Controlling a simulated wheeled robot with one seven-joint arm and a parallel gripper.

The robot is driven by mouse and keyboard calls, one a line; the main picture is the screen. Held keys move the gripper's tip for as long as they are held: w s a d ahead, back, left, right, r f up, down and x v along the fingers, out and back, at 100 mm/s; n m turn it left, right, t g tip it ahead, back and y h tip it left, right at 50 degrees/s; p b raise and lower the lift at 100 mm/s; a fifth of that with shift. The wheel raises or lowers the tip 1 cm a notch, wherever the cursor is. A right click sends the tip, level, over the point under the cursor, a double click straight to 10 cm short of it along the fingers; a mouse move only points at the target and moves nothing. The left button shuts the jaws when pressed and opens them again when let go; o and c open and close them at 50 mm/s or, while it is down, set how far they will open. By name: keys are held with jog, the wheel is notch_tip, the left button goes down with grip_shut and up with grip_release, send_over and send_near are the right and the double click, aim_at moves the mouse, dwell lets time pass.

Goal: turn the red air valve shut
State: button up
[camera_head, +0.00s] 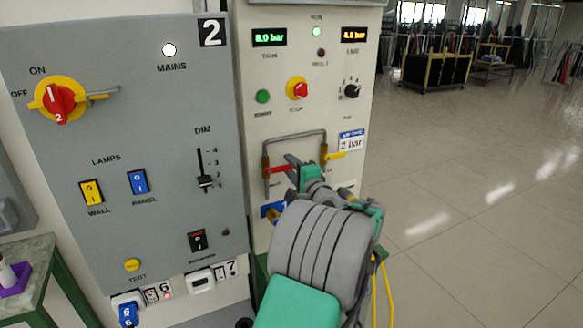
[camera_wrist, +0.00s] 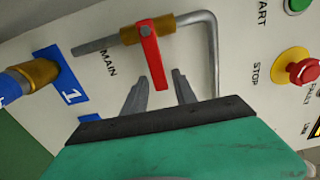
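The red valve lever (camera_head: 281,169) sits on a brass valve body (camera_head: 266,167) in the left leg of a grey pipe loop on the cream panel. In the wrist view the red lever (camera_wrist: 154,62) lies about square across the pipe, pivoting on the brass body (camera_wrist: 150,30). My gripper (camera_head: 293,168) is at the lever's free end in the head view. In the wrist view my gripper (camera_wrist: 161,76) is open, with one finger on each side of the lever's end. Small gaps show between the fingers and the lever. Contact is not visible.
A yellow lever (camera_head: 335,155) is on the loop's right leg. Above are a red stop button (camera_head: 297,88), a green button (camera_head: 263,97) and a black knob (camera_head: 352,91). A grey switch panel (camera_head: 120,170) stands left. The floor (camera_head: 450,170) to the right is clear.

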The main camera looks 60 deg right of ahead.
jog(key=shift+o, duration=0.2)
jog(key=b+v, duration=0.1)
jog(key=v, duration=0.7)
jog(key=shift+b, duration=0.3)
